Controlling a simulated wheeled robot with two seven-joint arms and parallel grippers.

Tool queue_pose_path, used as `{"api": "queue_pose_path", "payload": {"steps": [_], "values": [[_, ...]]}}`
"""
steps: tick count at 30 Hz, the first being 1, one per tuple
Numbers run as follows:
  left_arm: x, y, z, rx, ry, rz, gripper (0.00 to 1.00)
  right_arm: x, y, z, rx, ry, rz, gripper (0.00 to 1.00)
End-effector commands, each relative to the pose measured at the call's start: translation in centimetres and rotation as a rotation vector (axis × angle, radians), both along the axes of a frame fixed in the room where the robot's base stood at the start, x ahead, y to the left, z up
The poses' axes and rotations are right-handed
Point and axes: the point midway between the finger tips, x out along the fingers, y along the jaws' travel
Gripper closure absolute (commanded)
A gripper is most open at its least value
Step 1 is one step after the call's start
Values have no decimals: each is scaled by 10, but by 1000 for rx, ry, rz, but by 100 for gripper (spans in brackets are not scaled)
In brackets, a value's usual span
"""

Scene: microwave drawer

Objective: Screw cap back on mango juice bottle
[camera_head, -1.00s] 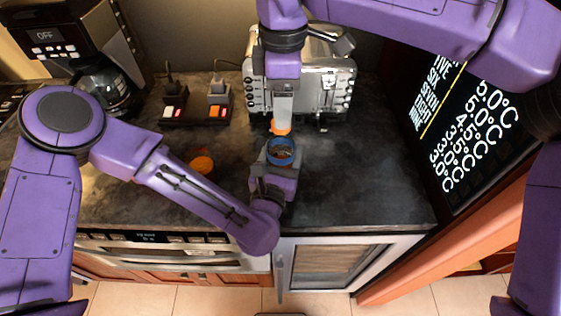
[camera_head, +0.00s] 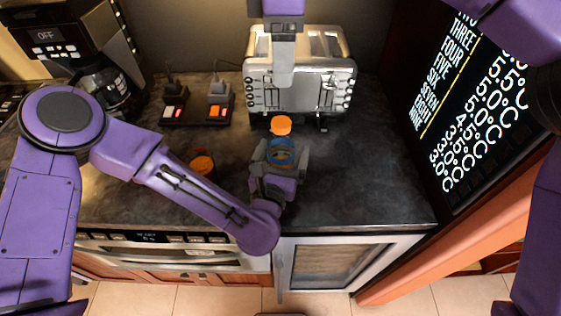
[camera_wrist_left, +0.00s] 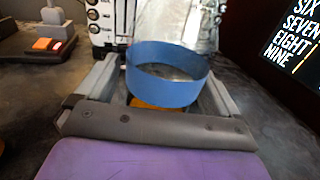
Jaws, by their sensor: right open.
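The mango juice bottle (camera_head: 281,153) shows as a blue band between the fingers of my left gripper (camera_head: 280,157). In the left wrist view the blue band (camera_wrist_left: 168,75) sits between both fingers, with a bit of orange below it. An orange cap (camera_head: 281,125) shows just above the blue band in the head view. I cannot tell whether the cap touches the bottle or how it is seated. My right gripper (camera_head: 284,78) is open and empty, above and behind the cap, in front of the toaster. The lower bottle is hidden by my left gripper.
A silver toaster (camera_head: 335,85) stands at the back of the dark counter (camera_head: 365,185). A coffee maker (camera_head: 75,45) is at the back left, beside a power strip (camera_head: 190,118). An orange object (camera_head: 202,163) is partly behind my left arm. Counter on the right is clear.

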Motion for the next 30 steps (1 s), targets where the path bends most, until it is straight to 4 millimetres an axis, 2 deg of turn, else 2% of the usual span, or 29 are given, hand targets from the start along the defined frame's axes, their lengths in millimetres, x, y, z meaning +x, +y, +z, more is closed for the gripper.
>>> {"api": "queue_pose_path", "payload": {"steps": [7, 17, 19, 21, 30], "values": [[-8, 2, -2, -1, 0, -1, 5, 0, 0, -6, 0, 0, 0, 34], [-76, 17, -5, 1, -1, -5, 5, 0, 0, -40, 0, 0, 0, 34], [-87, 19, 5, 4, -1, -7, 5, 0, 0, -25, 1, -1, 0, 34], [-95, 21, 4, 3, -1, -4, 5, 0, 0, -20, 0, 0, 0, 34], [-103, 25, 0, 1, 0, 0, 5, 0, 0, -19, 0, 0, 0, 34]]}}
